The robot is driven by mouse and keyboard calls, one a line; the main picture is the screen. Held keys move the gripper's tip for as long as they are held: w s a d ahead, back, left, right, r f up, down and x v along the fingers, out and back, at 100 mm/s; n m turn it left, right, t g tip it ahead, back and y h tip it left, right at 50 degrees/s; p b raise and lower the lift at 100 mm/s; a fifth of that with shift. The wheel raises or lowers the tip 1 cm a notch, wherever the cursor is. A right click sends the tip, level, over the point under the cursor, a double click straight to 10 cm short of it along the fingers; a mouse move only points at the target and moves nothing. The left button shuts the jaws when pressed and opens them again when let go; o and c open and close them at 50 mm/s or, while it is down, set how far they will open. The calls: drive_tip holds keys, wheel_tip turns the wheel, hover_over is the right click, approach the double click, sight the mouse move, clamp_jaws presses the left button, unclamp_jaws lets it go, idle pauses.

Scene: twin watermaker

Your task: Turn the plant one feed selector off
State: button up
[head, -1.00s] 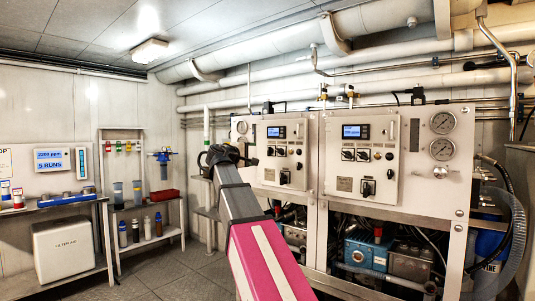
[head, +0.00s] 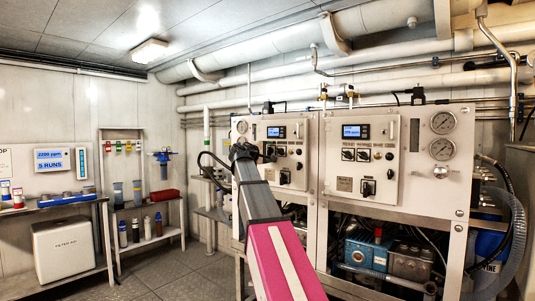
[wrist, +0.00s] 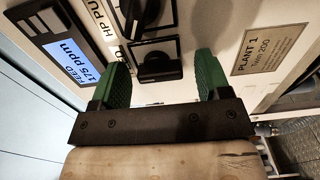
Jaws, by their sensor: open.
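The plant one panel (head: 291,134) is the left of two white control panels in the head view. In the wrist view its name plate (wrist: 264,43) reads "PLANT 1", and the blue display (wrist: 73,55) reads "FEED 175 ppm". My gripper (wrist: 160,78) is open, with green fingers on either side of the nearer knob. Contact cannot be told.
The second panel (head: 361,150) stands to the right, with two round gauges (head: 442,136) beyond it. A blue pump (head: 367,249) sits below. A shelf with bottles (head: 148,234) is at left. Floor (head: 180,268) is clear at left.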

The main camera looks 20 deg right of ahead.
drive_tip(key=c, duration=0.9)
drive_tip(key=shift+n, duration=0.3)
drive_tip(key=n, duration=0.5)
drive_tip(key=shift+s, duration=0.1)
drive_tip(key=n, duration=0.6)
drive_tip(key=shift+n, duration=0.3)
